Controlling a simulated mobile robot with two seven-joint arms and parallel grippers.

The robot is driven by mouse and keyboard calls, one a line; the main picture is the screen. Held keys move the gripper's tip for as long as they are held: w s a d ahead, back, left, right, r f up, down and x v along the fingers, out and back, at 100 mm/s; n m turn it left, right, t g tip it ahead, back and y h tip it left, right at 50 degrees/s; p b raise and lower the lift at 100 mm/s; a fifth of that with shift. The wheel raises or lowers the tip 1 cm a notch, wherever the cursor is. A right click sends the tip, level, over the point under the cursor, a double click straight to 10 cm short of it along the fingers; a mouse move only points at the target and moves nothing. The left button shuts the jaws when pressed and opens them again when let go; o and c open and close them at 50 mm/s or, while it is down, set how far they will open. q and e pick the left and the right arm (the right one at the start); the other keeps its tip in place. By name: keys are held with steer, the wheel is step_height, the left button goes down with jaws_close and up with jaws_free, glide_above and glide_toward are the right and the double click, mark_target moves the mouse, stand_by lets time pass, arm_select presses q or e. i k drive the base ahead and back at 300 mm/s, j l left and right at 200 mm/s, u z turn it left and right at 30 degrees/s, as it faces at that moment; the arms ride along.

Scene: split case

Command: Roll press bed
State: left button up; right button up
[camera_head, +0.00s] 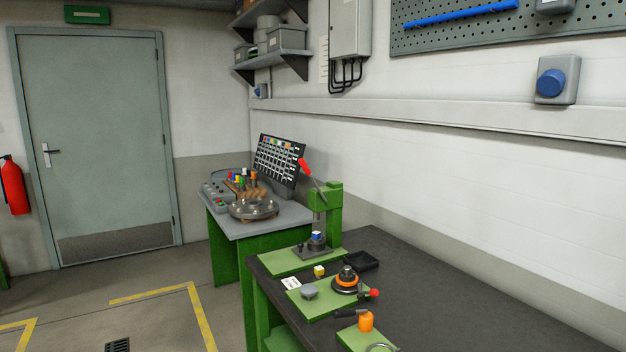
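A green lever press (330,208) stands at the far left end of the dark-topped workbench. Its lever has a red grip (304,165) and slants up to the left. The press bed is a green plate (290,262) on the bench, with a grey fixture (316,249) on it. A small blue and white block (316,237) sits on the fixture under the press. A yellow block (319,271) lies at the plate's front edge. Neither gripper shows in the head view.
A black tray (361,261), a second green plate (325,304) with a black and orange device (347,280), and an orange knob (366,321) share the bench. A second table (285,215) stands behind. Floor is clear before the door (92,146).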

mark_target(310, 250)
steer(key=i+j+z, duration=0.1)
steer(key=z, duration=0.3)
steer(key=j+z, duration=0.1)
steer(key=z, duration=0.25)
steer(key=i+j+z, duration=0.1)
steer(key=z, duration=0.3)
steer(key=i+j+z, duration=0.1)
steer(key=j+z, duration=0.15)
steer(key=j, duration=0.2)
steer(key=j+z, duration=0.2)
steer(key=j, duration=0.25)
steer(key=j+z, duration=0.25)
steer(key=j, duration=1.6)
